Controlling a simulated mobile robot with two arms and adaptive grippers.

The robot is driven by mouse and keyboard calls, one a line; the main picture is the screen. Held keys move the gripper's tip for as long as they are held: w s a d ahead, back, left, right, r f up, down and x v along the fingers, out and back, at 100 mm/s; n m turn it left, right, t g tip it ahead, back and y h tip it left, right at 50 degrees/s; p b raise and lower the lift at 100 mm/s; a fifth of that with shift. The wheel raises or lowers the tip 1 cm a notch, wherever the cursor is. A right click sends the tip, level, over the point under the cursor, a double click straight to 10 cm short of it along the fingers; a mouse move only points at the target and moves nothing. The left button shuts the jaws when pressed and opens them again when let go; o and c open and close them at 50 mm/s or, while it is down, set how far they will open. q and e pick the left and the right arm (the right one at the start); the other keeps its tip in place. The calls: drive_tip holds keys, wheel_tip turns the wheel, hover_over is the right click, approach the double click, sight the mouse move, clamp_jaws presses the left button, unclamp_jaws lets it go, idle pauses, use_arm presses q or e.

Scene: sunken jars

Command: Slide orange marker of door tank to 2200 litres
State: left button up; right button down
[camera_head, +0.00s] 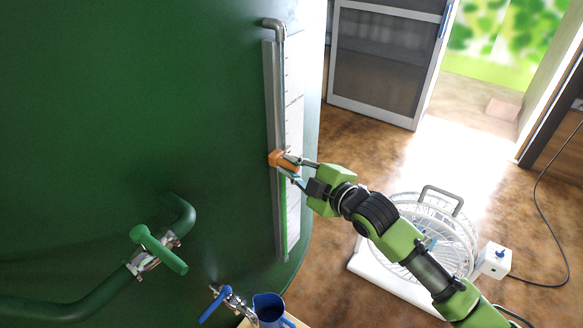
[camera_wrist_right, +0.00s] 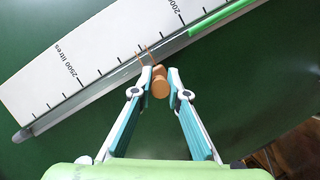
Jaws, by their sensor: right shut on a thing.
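The green tank (camera_head: 130,90) fills the left of the head view. A gauge with a white scale (camera_head: 294,95) runs up its right side. The orange marker (camera_head: 277,158) sits on the gauge tube around mid-height. My right gripper (camera_head: 290,168) is shut on it. In the right wrist view, the orange marker (camera_wrist_right: 160,82) is between the two fingertips (camera_wrist_right: 160,86). Its thin wire pointers lie over the scale (camera_wrist_right: 100,50), between the 2500 litres label and a cut-off label at the top. The green column (camera_wrist_right: 225,17) ends to the right of the marker. My left gripper is not in view.
A green pipe with a valve handle (camera_head: 158,250) is at the lower left. A blue-handled tap (camera_head: 215,303) and blue jug (camera_head: 270,311) are below the gauge. A white fan (camera_head: 425,240) stands under my right arm. A screen door (camera_head: 385,60) is behind; brown floor lies between.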

drive_tip(key=c, duration=2)
unclamp_jaws()
drive_tip(key=shift+o, duration=0.2)
drive_tip(key=v, duration=1.2)
drive_tip(key=shift+w+f, duration=0.1)
